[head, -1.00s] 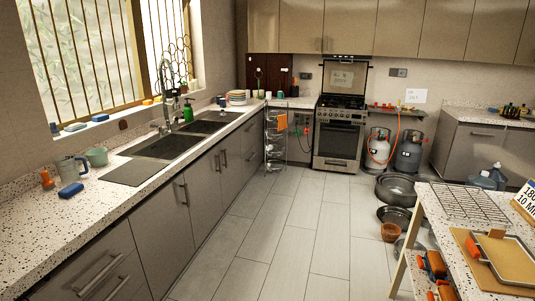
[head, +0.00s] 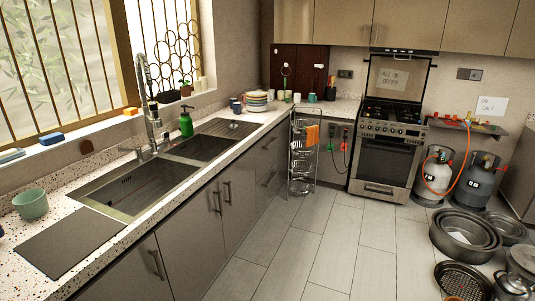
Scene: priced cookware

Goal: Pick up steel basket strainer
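No thing in the head view can be named for certain as the steel basket strainer. A small, dark round piece (head: 234,125) lies on the ribbed drainboard (head: 218,128) beyond the sink bowls, too small to make out. A dark, perforated-looking round pan (head: 463,281) lies on the floor at the bottom right. The double sink has a near bowl (head: 135,184) and a far bowl (head: 203,147), both looking empty. Neither of my grippers is in view.
The speckled counter (head: 150,226) runs along the left, with a green cup (head: 31,204) and a soap bottle (head: 186,122) on it. Large pots (head: 466,232) and gas cylinders (head: 434,175) stand right. The middle floor (head: 318,245) is clear.

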